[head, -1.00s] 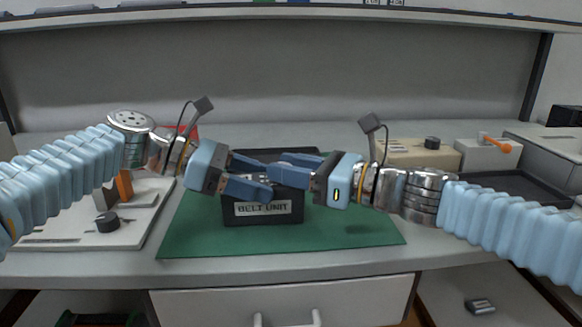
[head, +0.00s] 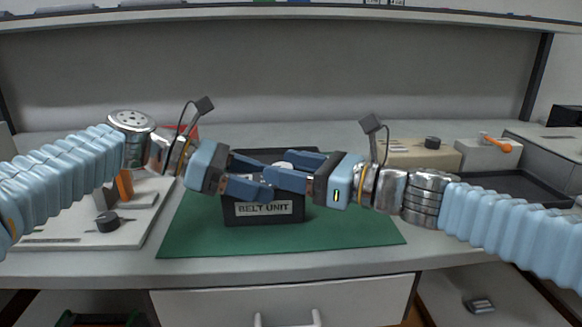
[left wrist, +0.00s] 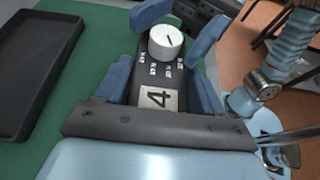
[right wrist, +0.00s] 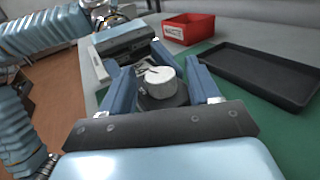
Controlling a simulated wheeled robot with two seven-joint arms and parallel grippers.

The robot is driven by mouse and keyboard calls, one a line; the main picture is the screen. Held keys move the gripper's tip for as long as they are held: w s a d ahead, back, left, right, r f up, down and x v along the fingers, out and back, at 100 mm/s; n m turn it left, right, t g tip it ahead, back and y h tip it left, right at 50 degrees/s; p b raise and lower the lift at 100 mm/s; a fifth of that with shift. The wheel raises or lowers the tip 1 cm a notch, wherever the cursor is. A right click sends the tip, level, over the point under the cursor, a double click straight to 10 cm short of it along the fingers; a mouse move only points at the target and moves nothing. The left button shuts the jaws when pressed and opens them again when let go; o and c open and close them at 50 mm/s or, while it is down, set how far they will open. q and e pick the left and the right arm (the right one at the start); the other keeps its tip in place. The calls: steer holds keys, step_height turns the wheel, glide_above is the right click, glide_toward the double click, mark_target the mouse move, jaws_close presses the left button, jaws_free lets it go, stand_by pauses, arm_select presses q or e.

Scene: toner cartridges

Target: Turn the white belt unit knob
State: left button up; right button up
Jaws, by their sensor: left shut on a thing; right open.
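The black belt unit (head: 236,218) with its "BELT UNIT" label stands on the green mat (head: 345,232). Its white round knob (left wrist: 165,42) has a dark pointer line and small marks beside it; it also shows in the right wrist view (right wrist: 159,81). My left gripper (head: 270,182) is shut on the unit's body, one finger on each side; the left wrist view shows a "4" label between them. My right gripper (head: 274,168) is open, its fingers on either side of the knob and apart from it. The fingers partly hide the knob in the head view.
A black tray (right wrist: 268,75) lies behind the unit on the mat. A red bin (right wrist: 188,28) stands at the back. A pale board with a black knob (head: 107,222) is at left, and a beige box (head: 408,153) at right. The mat's front is clear.

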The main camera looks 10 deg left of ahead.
steer(key=v, duration=1.2)
arm_select(q)
steer(key=o, duration=1.5)
